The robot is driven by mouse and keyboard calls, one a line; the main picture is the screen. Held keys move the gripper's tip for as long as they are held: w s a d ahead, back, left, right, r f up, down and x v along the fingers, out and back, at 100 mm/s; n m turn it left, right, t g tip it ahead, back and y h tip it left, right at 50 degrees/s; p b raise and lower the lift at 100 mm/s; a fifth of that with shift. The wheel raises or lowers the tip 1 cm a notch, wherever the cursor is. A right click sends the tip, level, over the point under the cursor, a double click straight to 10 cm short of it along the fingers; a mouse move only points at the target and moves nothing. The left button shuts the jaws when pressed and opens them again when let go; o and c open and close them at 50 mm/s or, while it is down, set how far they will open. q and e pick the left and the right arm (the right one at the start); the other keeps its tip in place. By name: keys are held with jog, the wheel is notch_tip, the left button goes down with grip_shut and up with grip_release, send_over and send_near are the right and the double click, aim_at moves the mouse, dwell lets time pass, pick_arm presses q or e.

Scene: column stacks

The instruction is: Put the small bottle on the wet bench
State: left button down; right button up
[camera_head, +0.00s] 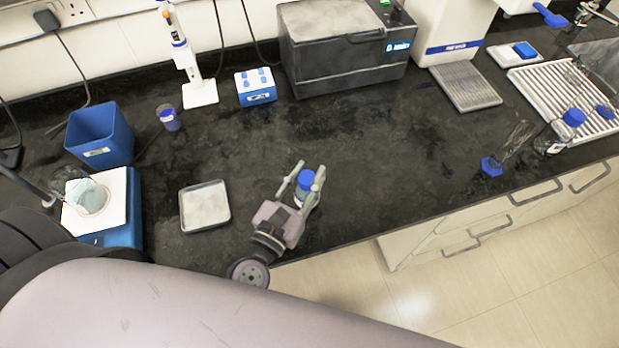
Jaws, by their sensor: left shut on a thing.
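The small bottle (304,187), with a blue cap, is between the fingers of my left gripper (309,172) near the front edge of the black bench top (400,150). The gripper is shut on it, and its fingers and palm hide part of the bottle. I cannot tell whether the bottle touches the bench top. On the right, the same bench carries a white ribbed draining board (545,90) beside a sink (603,58). My right gripper is not in view.
A metal tray (204,206) lies left of the gripper. A dark machine (345,50) and a white dispenser (452,35) line the back. The middle of the bench is clear.

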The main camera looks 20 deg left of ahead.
pick_arm(q)
jog(key=shift+a, duration=0.1)
jog(key=shift+a+f, duration=0.1)
jog(key=shift+a, duration=0.05)
jog(key=c, duration=1.7)
grip_release()
jog(key=shift+s, duration=0.1)
jog(key=o, duration=0.5)
jog(key=shift+c, duration=0.2)
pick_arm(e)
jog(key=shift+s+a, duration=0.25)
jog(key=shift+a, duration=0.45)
pick_arm(q)
jog(key=shift+s, duration=0.15)
jog(key=s+a+b, duration=0.1)
jog(key=s+b, duration=0.4)
jog(key=s, duration=0.6)
jog(key=shift+s+a, duration=0.25)
jog(key=shift+a, duration=0.15)
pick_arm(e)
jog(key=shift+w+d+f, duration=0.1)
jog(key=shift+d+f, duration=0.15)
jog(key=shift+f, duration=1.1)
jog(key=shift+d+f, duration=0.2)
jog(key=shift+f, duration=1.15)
